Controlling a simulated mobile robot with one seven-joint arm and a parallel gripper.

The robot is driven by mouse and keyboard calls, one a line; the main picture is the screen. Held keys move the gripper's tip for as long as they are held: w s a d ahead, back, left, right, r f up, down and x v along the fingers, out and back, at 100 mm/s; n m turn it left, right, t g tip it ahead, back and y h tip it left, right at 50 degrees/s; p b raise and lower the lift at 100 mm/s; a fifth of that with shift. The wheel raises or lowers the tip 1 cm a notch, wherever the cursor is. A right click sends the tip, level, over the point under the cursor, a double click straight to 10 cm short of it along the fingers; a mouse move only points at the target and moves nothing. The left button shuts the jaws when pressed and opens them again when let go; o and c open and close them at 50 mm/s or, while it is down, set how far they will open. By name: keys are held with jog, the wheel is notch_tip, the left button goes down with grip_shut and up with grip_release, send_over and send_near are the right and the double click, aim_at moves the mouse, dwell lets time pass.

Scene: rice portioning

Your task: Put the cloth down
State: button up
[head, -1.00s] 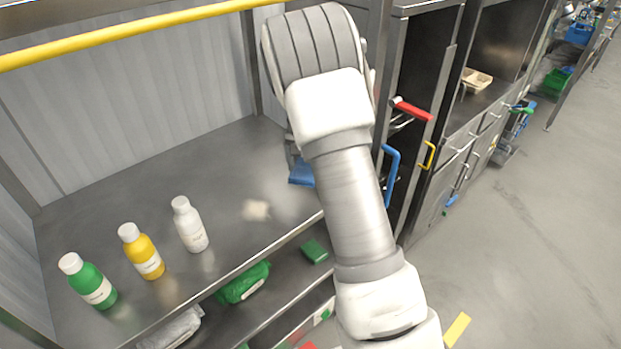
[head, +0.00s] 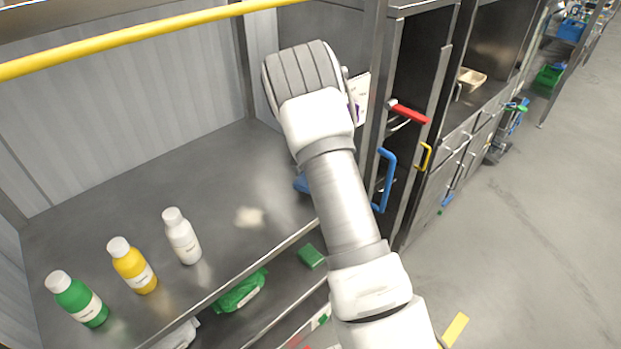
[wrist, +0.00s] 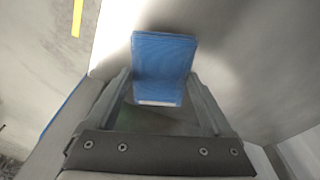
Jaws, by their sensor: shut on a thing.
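The blue folded cloth (wrist: 165,58) is between the two fingers of my gripper (wrist: 159,90) in the wrist view. A thin white strip shows along its near edge. In the head view only a small blue part of the cloth (head: 301,184) shows beside my arm, over the right part of the steel worktop (head: 140,190). My gripper's fingers are hidden behind my arm there. I cannot tell whether the cloth touches the worktop.
A green bottle (head: 78,300), a yellow bottle (head: 133,267) and a white bottle (head: 182,237) stand at the left. A pale patch (head: 249,216) lies on the worktop. A green pack (head: 240,291) sits on the lower shelf. Cabinets with coloured handles (head: 383,180) stand right.

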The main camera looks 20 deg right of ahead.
jog(key=shift+f, duration=1.2)
jog(key=shift+f, duration=0.25)
jog(key=o, duration=1.2)
jog(key=shift+r, duration=0.1)
jog(key=r, duration=0.4)
jog(key=a+r, duration=0.1)
jog(key=r, duration=0.3)
jog(key=s+r+b, duration=0.1)
jog(key=r, duration=0.3)
jog(key=shift+s+a+r, duration=0.1)
jog(key=shift+a, duration=0.05)
